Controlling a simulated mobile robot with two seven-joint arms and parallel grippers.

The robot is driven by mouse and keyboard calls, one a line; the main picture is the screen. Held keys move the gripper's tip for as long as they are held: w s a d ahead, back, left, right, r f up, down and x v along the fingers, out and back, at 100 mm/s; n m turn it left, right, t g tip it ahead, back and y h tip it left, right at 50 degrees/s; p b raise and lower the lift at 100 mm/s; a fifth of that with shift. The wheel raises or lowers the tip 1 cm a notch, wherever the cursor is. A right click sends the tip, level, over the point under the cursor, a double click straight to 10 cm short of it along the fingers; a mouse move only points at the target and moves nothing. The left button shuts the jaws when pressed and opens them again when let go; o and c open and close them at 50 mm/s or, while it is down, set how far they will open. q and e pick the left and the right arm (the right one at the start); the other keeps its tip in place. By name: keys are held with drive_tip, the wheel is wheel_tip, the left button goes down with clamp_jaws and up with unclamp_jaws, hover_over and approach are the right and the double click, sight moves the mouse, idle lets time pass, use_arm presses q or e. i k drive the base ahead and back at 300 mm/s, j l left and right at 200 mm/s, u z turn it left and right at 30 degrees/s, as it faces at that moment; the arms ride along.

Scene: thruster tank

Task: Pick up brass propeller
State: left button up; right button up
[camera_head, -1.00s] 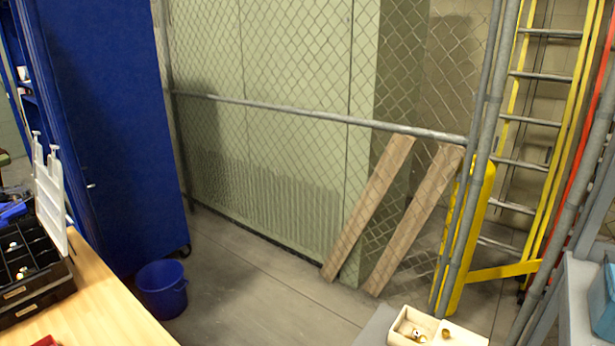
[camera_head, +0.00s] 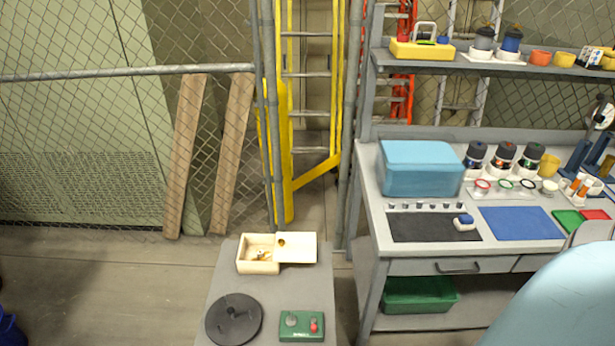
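A small cream box (camera_head: 257,267) with its lid open to the right stands at the back of a grey stand (camera_head: 272,282). Small brass-coloured pieces (camera_head: 261,256) lie inside the box; one of them may be the brass propeller, but they are too small to tell. Another small brass-coloured spot (camera_head: 283,242) shows on the lid. Neither of my grippers is in view.
A dark round disc (camera_head: 233,319) and a green control box (camera_head: 301,325) with a red knob are on the same stand. A grey workbench (camera_head: 374,208) with a blue bin (camera_head: 420,168) stands to the right. A chain-link fence and leaning planks are behind.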

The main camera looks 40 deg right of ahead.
sight(261, 255)
drive_tip(key=z, duration=1.1)
